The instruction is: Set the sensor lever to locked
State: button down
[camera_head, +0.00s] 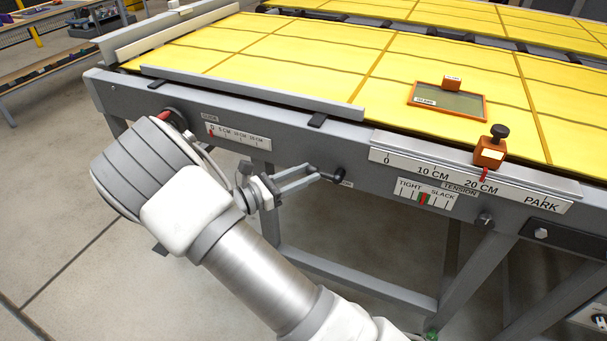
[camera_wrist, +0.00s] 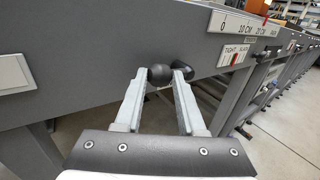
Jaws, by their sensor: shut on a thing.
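A short black lever with a rounded knob (camera_head: 338,175) sticks out from the grey front beam, below the yellow top. I take it for the sensor lever; the label beside it is mostly covered and cannot be read. My gripper (camera_head: 316,173) reaches it from the left, its two grey fingers at the lever's end. In the wrist view, the black knob (camera_wrist: 160,75) sits between the fingertips, and a second black part of the lever shows just right of the right finger. The gripper is shut on the lever. Whether the lever stands at locked cannot be told.
An orange slider block (camera_head: 490,150) with a black knob sits on the ruled rail near 20 CM. A guide scale (camera_head: 238,136) is left. An orange-framed plate (camera_head: 447,101) lies on the yellow surface.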

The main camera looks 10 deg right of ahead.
jog(key=shift+r, duration=0.1)
dwell(0.3)
jog(key=s+d+r+m+t+y+b, duration=0.2)
jog(key=s+d+r+m+y+b, duration=0.2)
jog(key=m+y, duration=0.5)
notch_tip(320, 180, up, 2)
jog(key=d+m+b, duration=0.1)
jog(key=b, duration=0.1)
jog(key=shift+d+b, duration=0.4)
dwell(0.5)
jog(key=shift+s+r, duration=0.1)
jog(key=shift+s, duration=0.05)
jog(key=c, duration=0.5)
grip_release()
